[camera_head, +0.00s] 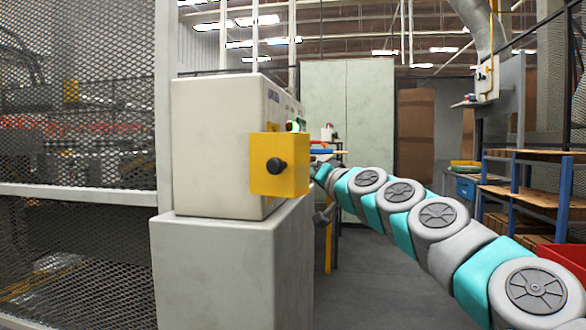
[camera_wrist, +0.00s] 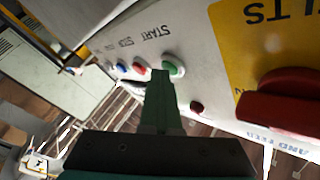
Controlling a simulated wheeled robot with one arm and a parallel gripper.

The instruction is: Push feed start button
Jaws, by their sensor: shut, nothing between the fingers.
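The control panel (camera_wrist: 205,50) fills the upper part of the wrist view, with its lettering upside down. A green button (camera_wrist: 174,68) sits by the word START, with a red button (camera_wrist: 140,68) and a blue button (camera_wrist: 121,68) to its left. My gripper (camera_wrist: 160,76) is shut and empty. Its fingertips appear just below and left of the green button, overlapping its edge in the picture; I cannot tell whether they touch it. In the head view the cream control box (camera_head: 215,140) stands on a grey pedestal, and my fingertips are hidden there.
A yellow box with a black knob (camera_head: 280,165) juts from the control box near my arm. In the wrist view a large red knob (camera_wrist: 290,98) on a yellow plate and a small dark red button (camera_wrist: 197,107) lie to the right. Mesh fencing (camera_head: 80,130) stands left.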

